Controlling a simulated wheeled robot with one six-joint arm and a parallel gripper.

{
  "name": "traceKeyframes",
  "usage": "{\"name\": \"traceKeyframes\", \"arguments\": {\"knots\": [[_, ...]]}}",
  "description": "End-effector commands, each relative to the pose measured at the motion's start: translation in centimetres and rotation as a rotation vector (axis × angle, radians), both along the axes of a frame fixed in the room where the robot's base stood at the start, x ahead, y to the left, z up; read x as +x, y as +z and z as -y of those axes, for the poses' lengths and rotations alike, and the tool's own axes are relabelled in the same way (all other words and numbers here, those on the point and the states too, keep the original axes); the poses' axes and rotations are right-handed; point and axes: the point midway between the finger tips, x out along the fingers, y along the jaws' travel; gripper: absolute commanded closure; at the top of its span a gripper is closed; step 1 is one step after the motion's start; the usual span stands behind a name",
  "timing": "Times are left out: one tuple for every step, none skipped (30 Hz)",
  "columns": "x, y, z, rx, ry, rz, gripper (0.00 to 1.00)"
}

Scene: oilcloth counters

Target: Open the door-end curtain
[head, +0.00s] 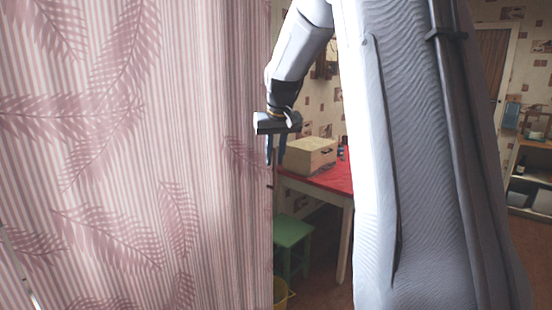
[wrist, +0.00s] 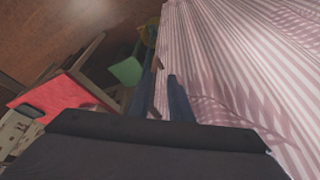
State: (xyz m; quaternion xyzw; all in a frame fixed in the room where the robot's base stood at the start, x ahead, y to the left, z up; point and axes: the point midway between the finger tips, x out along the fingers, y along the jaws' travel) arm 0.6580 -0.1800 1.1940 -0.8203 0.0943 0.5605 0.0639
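A pink and white striped curtain (head: 130,150) with darker leaf prints hangs across the left half of the head view, its right edge beside my gripper (head: 275,150). My gripper points down, its two dark blue fingers apart, at that edge. In the wrist view the curtain (wrist: 240,60) fills the right side. There my gripper (wrist: 166,95) shows a gap between its fingers, and the curtain's edge appears in line with this gap. I cannot tell whether either finger touches the cloth.
Beyond the curtain edge stands a red-topped table (head: 330,178) with a pale box (head: 309,155) on it. A green stool (head: 292,240) and a yellow bucket (head: 280,291) are below. Shelves (head: 530,180) and a door frame (head: 505,75) are at the right.

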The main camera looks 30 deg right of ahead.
Motion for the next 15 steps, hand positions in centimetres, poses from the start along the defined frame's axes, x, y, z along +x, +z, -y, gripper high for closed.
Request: {"name": "traceKeyframes", "arguments": {"knots": [[0.5,1.0,0.7,-0.003,-0.007,0.010,0.81],[0.6,1.3,1.0,-0.004,-0.009,0.012,0.81],[0.9,1.5,1.2,-0.005,-0.010,0.016,0.81],[1.0,1.5,1.3,-0.005,-0.011,0.017,0.81],[1.1,1.5,1.4,-0.005,-0.012,0.018,0.81],[1.2,1.2,1.5,-0.006,-0.012,0.017,0.81],[1.3,0.9,1.5,-0.005,-0.012,0.016,0.81],[1.5,0.6,1.5,-0.004,-0.012,0.016,0.81],[1.7,0.1,1.6,-0.004,-0.012,0.016,0.81],[1.8,-0.4,1.6,-0.004,-0.012,0.016,0.81],[2.0,-0.8,1.6,-0.004,-0.012,0.015,0.81],[2.2,-1.4,1.7,-0.004,-0.012,0.016,0.81],[2.4,-1.9,1.7,-0.004,-0.012,0.015,0.81],[2.6,-2.3,1.8,-0.004,-0.012,0.015,0.81],[2.8,-2.8,1.8,-0.005,-0.012,0.017,0.81]]}}
